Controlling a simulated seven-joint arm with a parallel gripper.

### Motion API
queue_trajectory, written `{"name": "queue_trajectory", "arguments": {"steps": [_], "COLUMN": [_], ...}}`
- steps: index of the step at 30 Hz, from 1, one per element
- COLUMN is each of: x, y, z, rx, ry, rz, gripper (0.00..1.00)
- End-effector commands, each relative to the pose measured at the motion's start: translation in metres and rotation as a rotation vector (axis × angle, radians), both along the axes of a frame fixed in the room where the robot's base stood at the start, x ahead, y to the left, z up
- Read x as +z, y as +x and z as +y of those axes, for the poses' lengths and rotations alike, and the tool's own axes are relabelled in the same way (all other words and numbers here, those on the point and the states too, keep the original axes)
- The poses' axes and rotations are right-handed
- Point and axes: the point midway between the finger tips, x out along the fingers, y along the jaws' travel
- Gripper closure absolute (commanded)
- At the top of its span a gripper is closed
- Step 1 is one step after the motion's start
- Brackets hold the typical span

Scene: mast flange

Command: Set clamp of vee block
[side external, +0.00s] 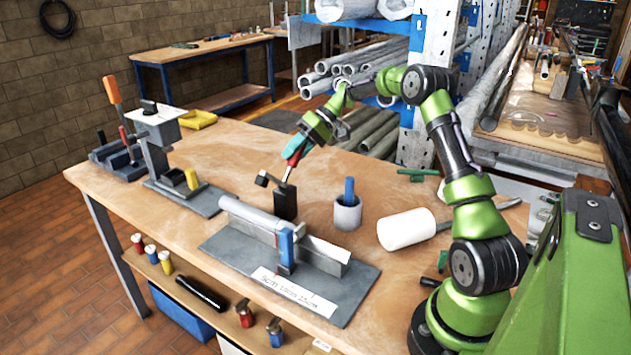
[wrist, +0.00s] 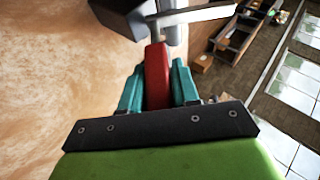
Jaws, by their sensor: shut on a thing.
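My gripper (side external: 297,150) is above the middle of the workbench, its teal fingers closed around a red handle (wrist: 157,75). In the wrist view the handle lies between both fingers and runs into a silver bar (wrist: 195,14) beside a dark block. In the side view the handle's thin rod slants down to a dark upright block (side external: 285,203), which has a small dark pad (side external: 262,180) sticking out to the left. A long grey block with a rounded bar (side external: 250,214) lies just in front, with a blue piece (side external: 286,246) across it. I cannot tell which part is the vee block.
A marked grey plate (side external: 345,303) carries the long block. A grey stand (side external: 157,140) is at the left.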

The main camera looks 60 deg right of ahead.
Motion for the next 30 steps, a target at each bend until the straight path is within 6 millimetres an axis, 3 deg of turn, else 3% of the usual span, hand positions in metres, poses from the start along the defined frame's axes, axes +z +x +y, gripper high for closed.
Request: {"name": "queue_trajectory", "arguments": {"steps": [3, 15, 30], "x": [-0.008, -0.028, -0.035], "y": [0.0, 0.0, 0.0], "z": [-0.01, -0.022, -0.024], "rx": [-0.007, -0.004, -0.005], "ry": [0.105, 0.368, 0.455], "rz": [-0.001, -0.001, -0.001], "gripper": [1.0, 1.0, 1.0]}}
